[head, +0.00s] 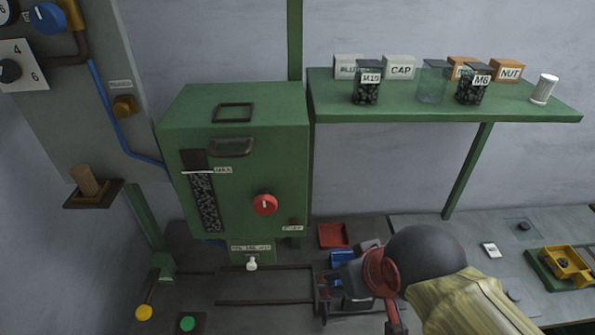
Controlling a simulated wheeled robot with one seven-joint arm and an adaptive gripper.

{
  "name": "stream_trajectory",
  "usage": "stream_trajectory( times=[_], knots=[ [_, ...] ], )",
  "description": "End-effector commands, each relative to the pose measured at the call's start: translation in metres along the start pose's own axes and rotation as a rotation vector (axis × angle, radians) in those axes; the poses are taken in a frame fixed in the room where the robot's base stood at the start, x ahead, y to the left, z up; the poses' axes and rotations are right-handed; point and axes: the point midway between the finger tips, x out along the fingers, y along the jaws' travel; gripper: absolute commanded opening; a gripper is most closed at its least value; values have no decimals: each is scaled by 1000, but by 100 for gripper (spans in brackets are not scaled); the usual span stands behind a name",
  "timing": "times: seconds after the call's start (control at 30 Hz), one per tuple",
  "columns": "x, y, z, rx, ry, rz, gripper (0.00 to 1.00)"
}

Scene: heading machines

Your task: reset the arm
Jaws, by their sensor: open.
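My arm comes in from the lower right, with a pale yellow sleeve, a dark grey rounded joint and a red ring. My gripper (327,295) is dark and points left, low over the grey bench, right of the green machine (235,150). Its jaws are open and I see nothing held in them. The fingers are small in the picture and partly merge with dark and blue parts around them. My arm hides part of the bench.
A green shelf (440,115) carries jars, labelled boxes and a white cylinder (544,89). A red tray (333,235) and a blue tray (342,257) lie beside my gripper. A yellow fixture (566,266) stands at right. Rails (265,302) run across the bench to the left.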

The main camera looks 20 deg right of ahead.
Motion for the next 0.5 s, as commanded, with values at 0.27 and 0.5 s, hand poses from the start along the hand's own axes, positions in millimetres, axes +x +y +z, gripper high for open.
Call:
stream_trajectory(
  times=[0.27,0.5],
  knots=[
    [56,0,30,1,0,1,60],
    [112,0,60,1,0,1,60]
  ],
)
